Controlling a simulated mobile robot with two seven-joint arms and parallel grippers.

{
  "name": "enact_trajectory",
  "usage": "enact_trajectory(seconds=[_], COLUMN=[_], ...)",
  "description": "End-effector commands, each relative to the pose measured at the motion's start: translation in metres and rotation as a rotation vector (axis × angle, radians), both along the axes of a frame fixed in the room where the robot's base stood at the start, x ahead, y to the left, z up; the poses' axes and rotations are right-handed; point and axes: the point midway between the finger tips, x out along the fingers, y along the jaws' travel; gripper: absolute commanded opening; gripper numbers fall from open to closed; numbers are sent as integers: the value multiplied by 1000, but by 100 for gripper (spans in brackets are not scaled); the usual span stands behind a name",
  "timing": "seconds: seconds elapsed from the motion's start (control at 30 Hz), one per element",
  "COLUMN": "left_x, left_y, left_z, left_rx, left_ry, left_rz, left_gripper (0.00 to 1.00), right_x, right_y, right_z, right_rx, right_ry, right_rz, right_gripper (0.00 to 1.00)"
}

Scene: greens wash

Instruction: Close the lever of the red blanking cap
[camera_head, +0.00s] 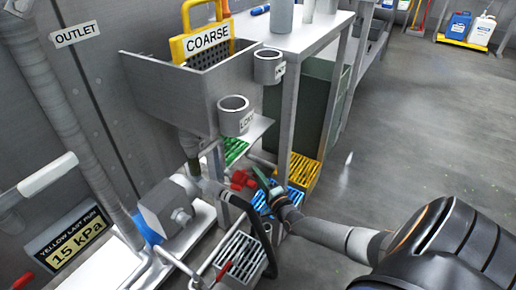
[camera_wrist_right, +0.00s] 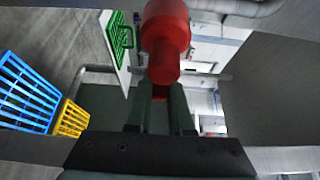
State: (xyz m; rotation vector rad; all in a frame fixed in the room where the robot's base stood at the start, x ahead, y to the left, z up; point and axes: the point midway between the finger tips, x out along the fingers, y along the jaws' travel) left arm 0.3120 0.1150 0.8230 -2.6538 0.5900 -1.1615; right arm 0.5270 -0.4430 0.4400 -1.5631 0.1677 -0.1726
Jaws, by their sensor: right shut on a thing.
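The red blanking cap (camera_head: 241,179) is low beside the pipework under the grey sink unit in the head view. In the right wrist view its red cylindrical body (camera_wrist_right: 166,38) is just beyond my fingertips. My right gripper (camera_head: 264,182) reaches it from the right; its dark green fingers (camera_wrist_right: 161,100) are close together. A narrow red piece, which looks like the cap's lever (camera_wrist_right: 160,92), is between them. The lever's angle and the far side of the cap are hidden. My left gripper is not in view.
A blue crate (camera_head: 287,200) and a yellow crate (camera_head: 304,170) are close to my right gripper. A grey slatted basket (camera_head: 238,257) stands in front. The grey sink (camera_head: 170,88) with cup holders (camera_head: 235,117) is above.

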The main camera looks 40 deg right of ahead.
Motion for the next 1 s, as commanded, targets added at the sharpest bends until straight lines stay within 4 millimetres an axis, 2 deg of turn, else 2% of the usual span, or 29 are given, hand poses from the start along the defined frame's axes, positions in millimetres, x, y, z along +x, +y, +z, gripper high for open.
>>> enact_trajectory(seconds=[0.03, 0.2, 0.63, 0.67, 0.9, 1.0], left_x=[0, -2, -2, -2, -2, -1], left_y=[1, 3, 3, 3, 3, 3], left_z=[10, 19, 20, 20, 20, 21], left_rx=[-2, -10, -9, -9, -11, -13], left_ry=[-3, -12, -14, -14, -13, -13], left_rz=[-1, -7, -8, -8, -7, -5], left_gripper=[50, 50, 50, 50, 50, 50], right_x=[0, -2, -3, -3, -3, -3], right_y=[2, 3, 4, 4, 4, 4], right_z=[5, 4, 1, 1, 1, 0], right_rx=[7, 4, -1, -1, -1, -1], right_ry=[-4, -4, -2, -2, 0, 0], right_rz=[-31, -106, -131, -131, -129, -129], right_gripper=[0, 0, 0, 23, 50, 50])
